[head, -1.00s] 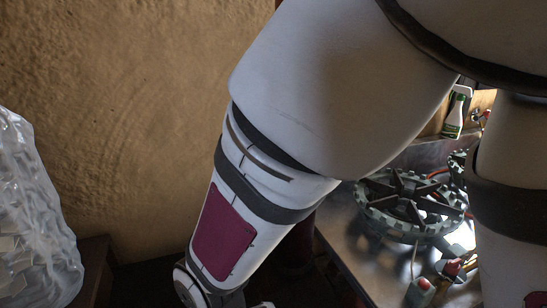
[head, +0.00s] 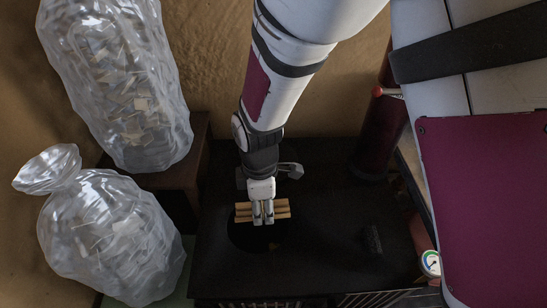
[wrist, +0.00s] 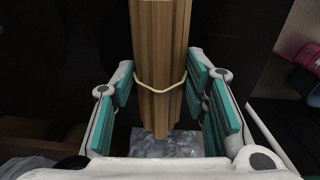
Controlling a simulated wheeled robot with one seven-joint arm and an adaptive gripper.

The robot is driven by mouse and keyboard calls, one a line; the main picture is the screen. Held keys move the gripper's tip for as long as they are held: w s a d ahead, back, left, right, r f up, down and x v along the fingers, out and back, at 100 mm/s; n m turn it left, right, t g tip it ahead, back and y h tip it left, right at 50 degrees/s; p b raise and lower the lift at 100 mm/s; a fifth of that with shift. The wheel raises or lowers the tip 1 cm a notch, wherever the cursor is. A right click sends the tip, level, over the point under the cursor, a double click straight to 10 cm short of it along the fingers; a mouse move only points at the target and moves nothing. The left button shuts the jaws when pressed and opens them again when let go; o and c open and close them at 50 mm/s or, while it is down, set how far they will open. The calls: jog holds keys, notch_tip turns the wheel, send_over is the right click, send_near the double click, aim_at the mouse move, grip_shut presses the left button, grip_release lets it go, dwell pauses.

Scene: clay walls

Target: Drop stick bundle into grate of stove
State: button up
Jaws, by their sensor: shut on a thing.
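The stick bundle (head: 281,209) is a few light brown sticks. In the wrist view the bundle (wrist: 160,45) has a pale tie around it and sits between teal finger pads. My gripper (head: 263,220) is shut on it, and the gripper also shows in the wrist view (wrist: 167,100). The bundle lies crosswise over a dark round opening (head: 240,236) in the top of the black stove (head: 325,220). I cannot tell its exact height above the opening. The gripper and bundle hide part of the opening, and its inside is too dark to see.
Two clear bags stand at the left, an upper one (head: 125,85) on a brown ledge (head: 185,165) and a lower one (head: 110,240). A small dark block (head: 372,240) lies on the stove's right side. A dark red cylinder (head: 383,130) stands behind right. A gauge (head: 430,263) is at the right.

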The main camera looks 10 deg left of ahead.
aim_at(262, 202)
jog(key=shift+f+b, duration=0.75)
jog(key=shift+f, duration=0.7)
jog(key=o, duration=1.3)
jog(key=shift+r, duration=0.1)
notch_tip(262, 202, up, 12)
jog(key=shift+f, duration=0.1)
